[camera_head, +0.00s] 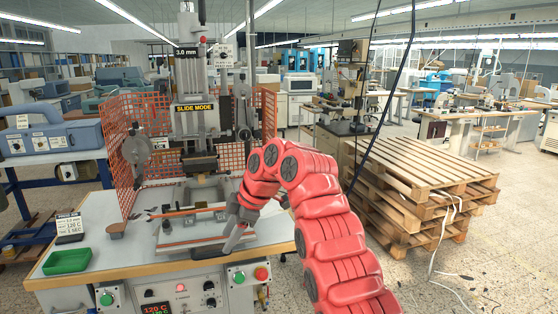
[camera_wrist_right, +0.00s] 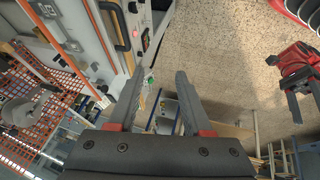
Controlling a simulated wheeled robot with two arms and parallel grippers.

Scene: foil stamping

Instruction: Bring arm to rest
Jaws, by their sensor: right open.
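My right arm comes up red from the bottom right in the head view and bends down at its wrist. My right gripper (camera_head: 232,243) hangs over the front right of the press bench. In the right wrist view its two dark fingers (camera_wrist_right: 157,85) are apart with nothing between them. The stamping press (camera_head: 196,107) with its "SLIDE MODE" sign stands behind the gripper. My arm hides part of the press bed. A red part with dark prongs (camera_wrist_right: 298,72), apparently my left gripper, shows at the right edge of the wrist view; its jaws are unclear.
A green tray (camera_head: 67,261) lies on the bench's left side. Orange mesh guards (camera_head: 128,160) flank the press. Control buttons, including a red one (camera_head: 261,274), sit on the bench's front. Stacked wooden pallets (camera_head: 425,185) stand to the right. Floor at the lower right is mostly open, with loose cables.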

